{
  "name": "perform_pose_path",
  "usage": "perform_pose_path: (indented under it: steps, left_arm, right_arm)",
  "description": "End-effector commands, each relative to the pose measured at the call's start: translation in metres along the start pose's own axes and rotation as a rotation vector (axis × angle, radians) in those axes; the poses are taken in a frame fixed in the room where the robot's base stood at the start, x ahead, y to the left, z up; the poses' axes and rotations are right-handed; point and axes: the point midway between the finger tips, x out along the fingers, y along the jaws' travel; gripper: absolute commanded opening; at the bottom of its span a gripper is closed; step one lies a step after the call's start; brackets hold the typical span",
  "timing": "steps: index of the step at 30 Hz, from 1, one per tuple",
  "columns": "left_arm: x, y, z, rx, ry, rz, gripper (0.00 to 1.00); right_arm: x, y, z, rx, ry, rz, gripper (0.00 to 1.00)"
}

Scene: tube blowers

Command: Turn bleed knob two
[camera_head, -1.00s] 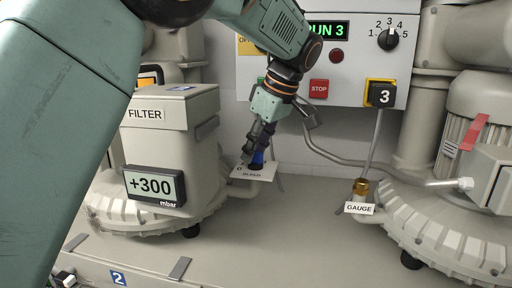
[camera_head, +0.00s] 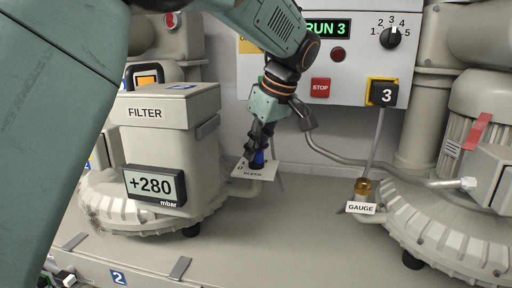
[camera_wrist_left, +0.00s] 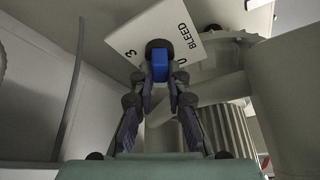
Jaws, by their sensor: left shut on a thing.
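The bleed knob is blue; it shows in the left wrist view (camera_wrist_left: 160,66) between my fingertips, in front of a white plate marked BLEED (camera_wrist_left: 158,30) with 3 and 0 on it. In the head view the plate (camera_head: 255,173) sits right of the filter housing, and a bit of the blue knob (camera_head: 259,157) shows beside my fingers. My left gripper (camera_head: 256,160) points down and is shut on the knob. The gauge on the filter housing (camera_head: 152,186) reads +280 mbar. A blue label 2 (camera_head: 118,278) is on the base below. My right gripper is not in view.
A control panel (camera_head: 351,70) behind shows RUN 3, a dial and a red STOP button (camera_head: 320,85). A grey pipe (camera_head: 335,155) runs behind my gripper toward the right blower. A brass fitting (camera_head: 362,188) with a GAUGE tag stands to the right.

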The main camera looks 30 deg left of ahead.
Motion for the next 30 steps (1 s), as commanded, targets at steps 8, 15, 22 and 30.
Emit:
perform_pose_path:
  steps: [8,15,22,30]
  left_arm:
    - [-0.0036,0.0004,-0.0017,0.222,0.003,0.103,0.0]
    - [-0.0037,0.0005,-0.0022,0.434,0.005,0.191,0.0]
    - [-0.0041,0.0005,-0.0027,0.633,0.006,0.275,0.0]
    - [-0.0039,0.0006,-0.003,0.845,0.007,0.362,0.0]
  right_arm:
    - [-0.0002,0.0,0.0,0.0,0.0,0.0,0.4]
    - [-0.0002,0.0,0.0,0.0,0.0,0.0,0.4]
    - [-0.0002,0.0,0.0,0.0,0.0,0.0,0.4]
    - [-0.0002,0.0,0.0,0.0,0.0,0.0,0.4]
